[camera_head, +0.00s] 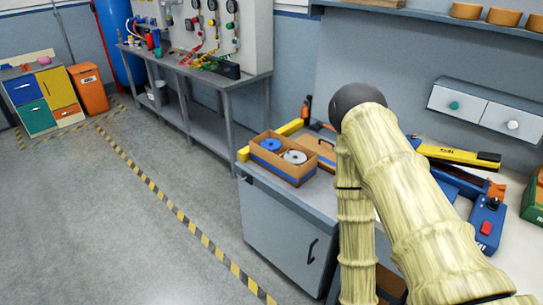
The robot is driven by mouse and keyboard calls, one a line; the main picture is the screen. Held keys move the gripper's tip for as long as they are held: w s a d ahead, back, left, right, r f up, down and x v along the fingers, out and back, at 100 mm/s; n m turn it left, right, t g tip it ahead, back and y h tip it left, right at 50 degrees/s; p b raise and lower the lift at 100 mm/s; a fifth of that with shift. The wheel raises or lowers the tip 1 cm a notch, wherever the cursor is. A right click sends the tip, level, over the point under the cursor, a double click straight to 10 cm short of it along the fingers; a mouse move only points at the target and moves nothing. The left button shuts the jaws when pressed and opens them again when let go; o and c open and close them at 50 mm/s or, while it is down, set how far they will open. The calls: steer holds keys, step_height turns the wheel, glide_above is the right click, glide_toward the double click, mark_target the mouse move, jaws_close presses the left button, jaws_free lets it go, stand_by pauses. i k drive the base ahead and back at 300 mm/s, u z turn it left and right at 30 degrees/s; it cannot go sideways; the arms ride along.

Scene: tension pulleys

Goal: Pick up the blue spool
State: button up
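The blue spool (270,144) lies in the left part of an open cardboard box (277,172) on the grey workbench. A white or grey spool (295,157) lies beside it in the same box, to the right. My arm, in a pale yellow ribbed cover, rises from the lower right and ends in a dark rounded joint above the bench, to the right of the box. My gripper does not show in this view, so I cannot see its fingers.
A yellow bar (290,127) lies behind the box. A second cardboard piece (318,149) is right of it. Blue and yellow tools (490,218) lie on the bench's right side. Drawers (485,108) hang on the wall. The floor at left is clear, with striped tape.

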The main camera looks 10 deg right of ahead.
mark_target(273, 145)
steer(key=u, duration=0.2)
steer(key=i, duration=1.05)
steer(key=z, duration=0.15)
